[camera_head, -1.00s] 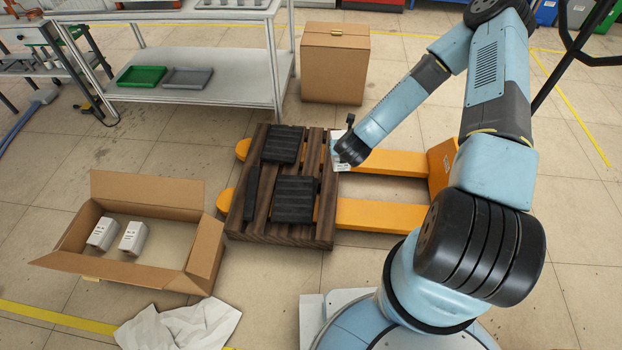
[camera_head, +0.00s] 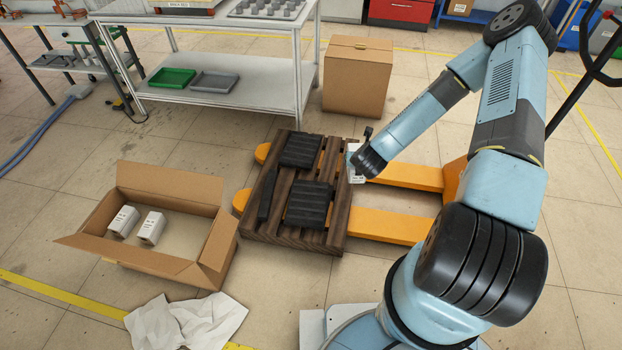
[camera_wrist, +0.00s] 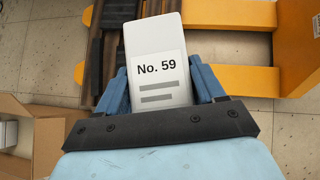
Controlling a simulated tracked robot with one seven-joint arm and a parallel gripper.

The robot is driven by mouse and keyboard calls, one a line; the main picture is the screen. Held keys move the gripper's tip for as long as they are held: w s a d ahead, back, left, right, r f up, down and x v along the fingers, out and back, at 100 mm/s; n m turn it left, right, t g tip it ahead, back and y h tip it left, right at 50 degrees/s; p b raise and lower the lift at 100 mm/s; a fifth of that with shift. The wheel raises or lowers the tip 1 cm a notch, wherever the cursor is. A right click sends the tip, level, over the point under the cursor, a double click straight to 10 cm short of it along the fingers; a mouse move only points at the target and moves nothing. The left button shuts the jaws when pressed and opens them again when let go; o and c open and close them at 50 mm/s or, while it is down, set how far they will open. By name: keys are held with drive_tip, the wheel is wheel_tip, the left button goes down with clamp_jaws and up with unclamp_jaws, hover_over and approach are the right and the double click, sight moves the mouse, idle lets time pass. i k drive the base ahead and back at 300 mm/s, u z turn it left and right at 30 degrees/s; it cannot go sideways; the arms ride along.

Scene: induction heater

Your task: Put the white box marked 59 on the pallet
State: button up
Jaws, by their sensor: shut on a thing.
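The white box marked "No. 59" (camera_wrist: 157,42) fills the middle of the wrist view, its label facing the camera. My gripper (camera_wrist: 163,88) is shut on it, one blue finger on each side. In the head view the white box (camera_head: 355,175) shows only in part behind my gripper (camera_head: 362,168). It is at the right edge of the brown wooden pallet (camera_head: 341,226). I cannot tell whether it touches the pallet. The pallet bears several black items (camera_head: 308,204) and rests over the orange forks of a pallet jack (camera_head: 385,225).
An open cardboard box (camera_head: 150,263) with two white boxes (camera_head: 151,228) stands left of the pallet. A closed carton (camera_head: 357,78) and a metal table (camera_head: 205,92) with green and grey trays stand behind. Crumpled white paper (camera_head: 187,322) lies in front.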

sight(340, 171)
drive_tip(key=u, duration=0.05)
drive_tip(key=i, duration=0.85)
drive_tip(key=z, duration=0.15)
